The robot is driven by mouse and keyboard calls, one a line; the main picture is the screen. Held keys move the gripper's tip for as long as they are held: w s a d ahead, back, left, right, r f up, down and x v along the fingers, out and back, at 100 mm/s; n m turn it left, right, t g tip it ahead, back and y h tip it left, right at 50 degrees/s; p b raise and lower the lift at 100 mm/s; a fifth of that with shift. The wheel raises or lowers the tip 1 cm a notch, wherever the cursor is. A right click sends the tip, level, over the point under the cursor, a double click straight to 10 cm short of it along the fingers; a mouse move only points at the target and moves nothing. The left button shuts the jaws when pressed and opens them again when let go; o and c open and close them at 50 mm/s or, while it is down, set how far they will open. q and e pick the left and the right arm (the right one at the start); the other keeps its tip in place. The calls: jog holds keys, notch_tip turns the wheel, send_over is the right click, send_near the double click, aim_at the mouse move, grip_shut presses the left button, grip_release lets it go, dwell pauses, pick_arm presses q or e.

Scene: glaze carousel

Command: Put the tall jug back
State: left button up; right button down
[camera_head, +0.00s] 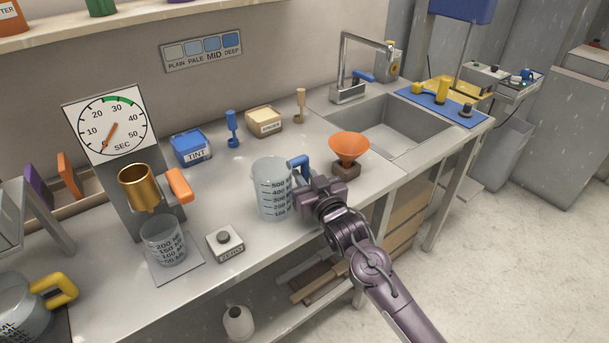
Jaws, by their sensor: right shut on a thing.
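The tall jug (270,190) is clear, with dark volume marks up to 500 and a blue handle (298,163) on its right side. It is upright over the front part of the counter, left of the orange funnel. My right gripper (306,192) comes in from the lower right and is shut on the jug's handle. The fingertips are partly hidden behind the gripper body. I cannot tell whether the jug's base touches the counter. My left gripper is not in view.
A small beaker (166,246) stands under a gold cup (139,187), below the dial (110,122). A ZERO button box (225,243), the funnel (349,148), a TINT box (191,147) and a yellow-handled jug (18,305) stand around. The sink (396,125) is at right.

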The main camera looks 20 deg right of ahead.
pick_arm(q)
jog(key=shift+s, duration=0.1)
pick_arm(e)
jog(key=c, duration=1.3)
grip_release()
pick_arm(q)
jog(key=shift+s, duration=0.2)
pick_arm(e)
jog(key=shift+s, duration=0.15)
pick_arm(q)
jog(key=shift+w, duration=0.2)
pick_arm(e)
jog(key=s, duration=0.4)
jog(key=s+d, duration=0.1)
jog(key=s, duration=0.6)
jog(key=shift+s+d+r, duration=0.1)
jog(key=shift+s+d, duration=0.2)
jog(key=shift+d, duration=0.1)
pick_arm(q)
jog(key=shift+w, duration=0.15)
